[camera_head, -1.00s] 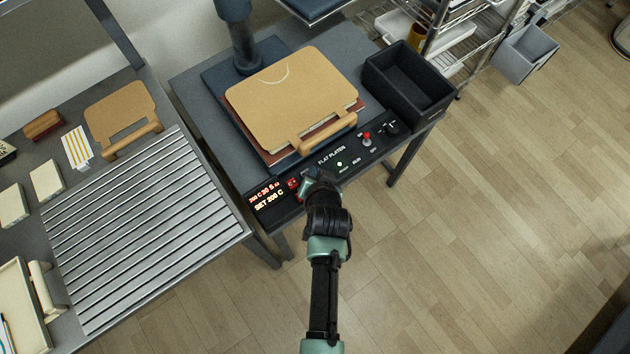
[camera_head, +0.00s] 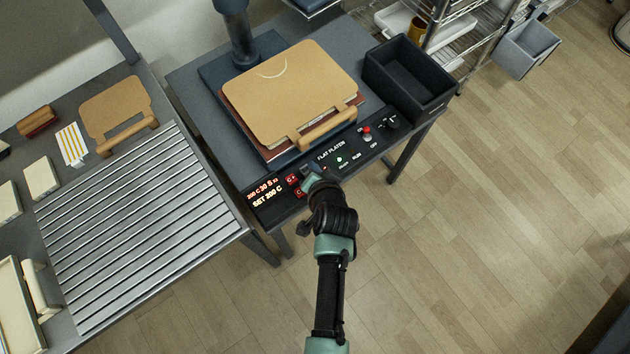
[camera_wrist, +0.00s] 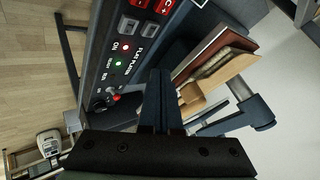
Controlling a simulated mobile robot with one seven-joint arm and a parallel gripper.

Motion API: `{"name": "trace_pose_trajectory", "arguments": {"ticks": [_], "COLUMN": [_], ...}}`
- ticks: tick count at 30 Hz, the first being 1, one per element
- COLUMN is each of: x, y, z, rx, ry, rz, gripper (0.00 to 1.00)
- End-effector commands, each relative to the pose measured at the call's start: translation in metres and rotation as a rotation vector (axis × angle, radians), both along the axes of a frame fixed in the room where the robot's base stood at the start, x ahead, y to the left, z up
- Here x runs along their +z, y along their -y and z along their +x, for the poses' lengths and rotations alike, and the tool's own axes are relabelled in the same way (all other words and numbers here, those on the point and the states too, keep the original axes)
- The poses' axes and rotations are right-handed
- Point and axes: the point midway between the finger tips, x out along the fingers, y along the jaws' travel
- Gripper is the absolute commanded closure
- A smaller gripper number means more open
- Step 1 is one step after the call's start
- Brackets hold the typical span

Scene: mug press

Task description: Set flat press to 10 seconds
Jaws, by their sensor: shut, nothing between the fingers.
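The flat press (camera_head: 280,100) stands on the middle table with a tan board on top. Its front panel is labelled FLAT PLATEN. Red-lit C buttons (camera_head: 292,180) sit right of the display. My gripper (camera_head: 309,180) is shut and empty, its tip just right of the red buttons, covering part of the panel. In the wrist view, my shut fingers (camera_wrist: 160,100) are beside the panel, near grey buttons (camera_wrist: 128,26); contact cannot be told.
A red-tipped switch (camera_head: 367,132) and a black knob (camera_head: 392,123) are at the panel's right. A black bin (camera_head: 440,97) stands at the table's right end. A slatted rack (camera_head: 140,230) lies on the left table. The floor at right is clear.

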Motion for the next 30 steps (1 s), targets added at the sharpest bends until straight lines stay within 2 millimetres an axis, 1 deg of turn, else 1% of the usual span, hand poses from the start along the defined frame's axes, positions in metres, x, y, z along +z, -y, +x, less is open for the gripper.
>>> {"name": "trace_pose_trajectory", "arguments": {"ticks": [1,3,9,12,16,30], "x": [-0.014,-0.025,-0.052,-0.060,-0.064,-0.064], "y": [0.000,0.000,0.000,0.000,0.000,0.000], "z": [0.000,0.000,0.000,0.000,0.001,0.000], "rx": [0.000,0.000,0.000,-0.001,0.001,0.001], "ry": [0.000,0.000,0.000,0.001,0.002,0.000], "rz": [0.000,0.000,0.000,0.000,0.000,-0.001], "gripper": [1.00,1.00,1.00,1.00,1.00,1.00]}}
